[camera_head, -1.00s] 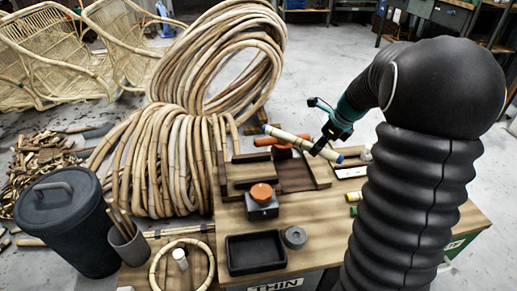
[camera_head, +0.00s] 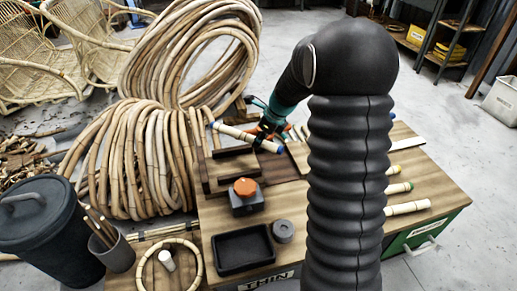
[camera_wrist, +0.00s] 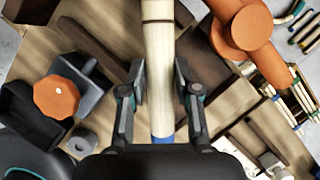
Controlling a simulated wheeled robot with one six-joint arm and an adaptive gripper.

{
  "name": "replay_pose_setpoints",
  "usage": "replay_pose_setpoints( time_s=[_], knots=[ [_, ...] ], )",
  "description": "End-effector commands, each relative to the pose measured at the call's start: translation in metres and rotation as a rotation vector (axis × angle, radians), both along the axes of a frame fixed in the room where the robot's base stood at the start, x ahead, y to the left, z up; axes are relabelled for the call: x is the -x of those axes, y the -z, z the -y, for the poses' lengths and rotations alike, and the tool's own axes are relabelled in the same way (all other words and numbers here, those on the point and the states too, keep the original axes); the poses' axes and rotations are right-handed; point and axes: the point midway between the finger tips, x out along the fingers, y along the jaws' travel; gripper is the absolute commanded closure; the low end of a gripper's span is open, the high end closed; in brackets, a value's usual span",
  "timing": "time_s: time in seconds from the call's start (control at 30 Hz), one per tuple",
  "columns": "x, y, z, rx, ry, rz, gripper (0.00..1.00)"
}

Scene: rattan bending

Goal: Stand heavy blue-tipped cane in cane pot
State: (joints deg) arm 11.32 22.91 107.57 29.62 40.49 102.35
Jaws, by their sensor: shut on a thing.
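My gripper (camera_head: 266,136) is shut on a pale cane, around its shaft towards one end. The cane (camera_head: 235,132) is raised above the bench, tilted slightly down to the right, with blue at both ends in the head view. In the wrist view my gripper (camera_wrist: 161,88) has one finger on each side of the cane (camera_wrist: 159,40), and the blue tip (camera_wrist: 162,132) shows close to the palm. The cane pot (camera_head: 121,255), a grey cup with several thin canes leaning in it, stands at the lower left, well apart from the held cane.
A dark lidded bin (camera_head: 45,230) stands left of the pot. A rattan ring (camera_head: 143,275) with a white bottle, a black tray (camera_head: 243,256) and an orange-knobbed block (camera_head: 244,203) are nearby. Coiled rattan (camera_head: 120,165) rises behind. Coloured-tip canes (camera_head: 408,207) lie at the bench's right.

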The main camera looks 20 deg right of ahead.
Motion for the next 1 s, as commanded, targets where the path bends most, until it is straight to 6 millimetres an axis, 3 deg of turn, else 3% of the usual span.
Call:
replay_pose_setpoints(
  time_s=[0.23,0.5,1.0],
  knots=[
    [-0.004,0.012,-0.006,0.0,0.001,-0.001,1.0],
    [-0.003,0.044,-0.006,0.0,0.001,-0.001,1.0],
    [-0.003,0.051,-0.006,0.0,0.001,0.0,1.0]
  ],
)
